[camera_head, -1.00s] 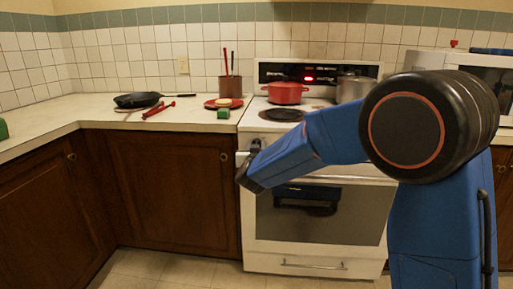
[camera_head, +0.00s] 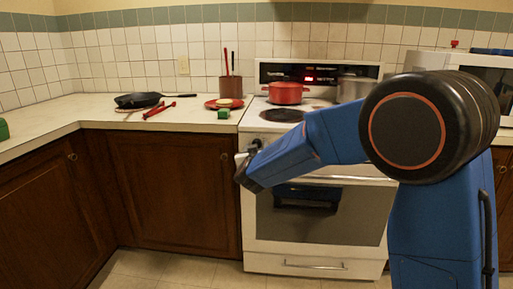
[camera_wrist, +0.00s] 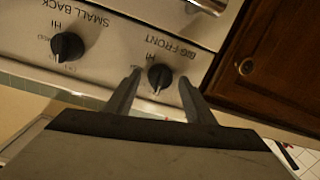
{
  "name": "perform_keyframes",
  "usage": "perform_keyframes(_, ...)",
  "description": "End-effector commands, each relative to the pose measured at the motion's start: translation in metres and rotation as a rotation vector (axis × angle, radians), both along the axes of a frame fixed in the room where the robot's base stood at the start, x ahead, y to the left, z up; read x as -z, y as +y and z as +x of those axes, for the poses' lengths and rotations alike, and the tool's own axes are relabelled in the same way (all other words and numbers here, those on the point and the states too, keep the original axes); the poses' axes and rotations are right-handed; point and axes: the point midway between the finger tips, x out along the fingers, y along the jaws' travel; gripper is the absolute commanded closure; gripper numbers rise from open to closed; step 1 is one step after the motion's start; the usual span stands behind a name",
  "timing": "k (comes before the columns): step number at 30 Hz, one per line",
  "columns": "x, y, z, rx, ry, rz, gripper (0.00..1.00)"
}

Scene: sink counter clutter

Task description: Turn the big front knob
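The big front knob (camera_wrist: 160,77) is a black round dial on the white stove panel, under the upside-down label "BIG FRONT" in the wrist view. Its pale pointer mark faces the bottom of that picture. My gripper (camera_wrist: 160,76) is open, with one finger on each side of the knob. Small gaps show between the fingers and the knob; contact depth is hard to judge. In the head view my gripper (camera_head: 245,163) is at the stove's front left corner, and the knob is hidden there.
A second black knob (camera_wrist: 67,46), labelled "SMALL BACK", sits to the left in the wrist view. The oven handle (camera_wrist: 208,5) is near the top. A red pot (camera_head: 286,93) and a steel pot (camera_head: 353,88) stand on the stove. A wooden cabinet (camera_head: 170,190) is to the left.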

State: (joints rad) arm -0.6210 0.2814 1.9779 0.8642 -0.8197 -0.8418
Motion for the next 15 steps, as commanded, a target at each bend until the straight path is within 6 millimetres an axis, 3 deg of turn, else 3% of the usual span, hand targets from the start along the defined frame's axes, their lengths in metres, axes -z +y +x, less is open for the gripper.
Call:
perform_keyframes(10,-0.001,0.000,-0.002,0.000,-0.001,0.001,0.50)
perform_keyframes(15,-0.003,0.001,-0.019,-0.002,-0.001,0.001,0.50)
